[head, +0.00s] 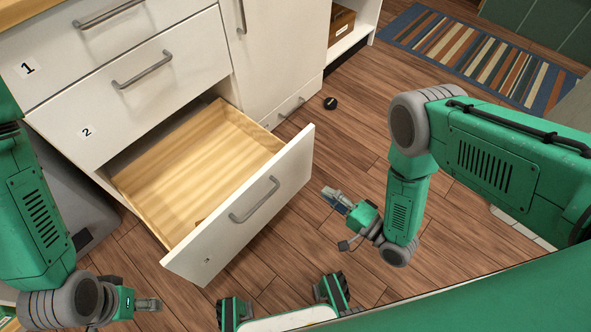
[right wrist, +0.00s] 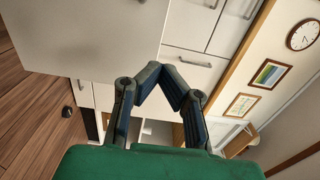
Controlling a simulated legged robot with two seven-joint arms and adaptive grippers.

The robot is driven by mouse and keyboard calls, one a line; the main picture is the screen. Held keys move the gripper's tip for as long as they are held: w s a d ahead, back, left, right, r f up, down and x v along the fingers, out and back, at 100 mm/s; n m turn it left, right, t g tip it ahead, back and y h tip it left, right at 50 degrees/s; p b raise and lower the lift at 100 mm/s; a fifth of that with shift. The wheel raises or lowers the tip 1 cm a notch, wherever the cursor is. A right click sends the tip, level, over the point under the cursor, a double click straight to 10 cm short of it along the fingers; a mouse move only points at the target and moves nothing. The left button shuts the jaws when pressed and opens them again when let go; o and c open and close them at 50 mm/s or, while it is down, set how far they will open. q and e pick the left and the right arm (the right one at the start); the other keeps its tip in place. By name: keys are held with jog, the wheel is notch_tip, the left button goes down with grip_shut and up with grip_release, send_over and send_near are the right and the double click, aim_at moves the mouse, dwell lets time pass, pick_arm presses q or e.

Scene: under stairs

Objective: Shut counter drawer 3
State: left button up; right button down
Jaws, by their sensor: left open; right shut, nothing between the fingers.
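Counter drawer 3 (head: 285,165) is pulled far out below drawer 2, showing its pale wooden inside (head: 190,175). Its white front has a grey bar handle (head: 255,200) and a small label. A small brown thing, mostly hidden by the front, lies inside. My right gripper (head: 332,198) is to the right of the drawer front, apart from it, over the floor. In the right wrist view its fingertips (right wrist: 163,73) meet with nothing between them. A large white panel beyond them is probably the drawer front. My left gripper (head: 155,303) is open and empty, low at the lower left, apart from the drawer.
Drawers 1 (head: 95,50) and 2 (head: 130,105) above are shut. A white cabinet door (head: 280,50) stands to the right, with a low drawer under it. A small black object (head: 330,103) lies on the wooden floor. A striped rug (head: 480,55) lies at the back right.

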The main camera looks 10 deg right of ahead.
jog(key=b, duration=0.2)
send_near(279, 160)
jog(key=x, duration=0.2)
jog(key=b+x, duration=0.2)
jog(key=x, duration=0.3)
jog(key=shift+w+f, duration=0.1)
jog(key=shift+w, duration=0.1)
pick_arm(q)
jog(key=shift+a+f, duration=0.2)
jog(key=shift+f, duration=0.9)
jog(key=shift+a+f, duration=0.2)
jog(key=shift+f, duration=0.85)
pick_arm(e)
jog(key=shift+w+a, duration=0.2)
jog(key=shift+a, duration=0.2)
jog(key=shift+d, duration=0.1)
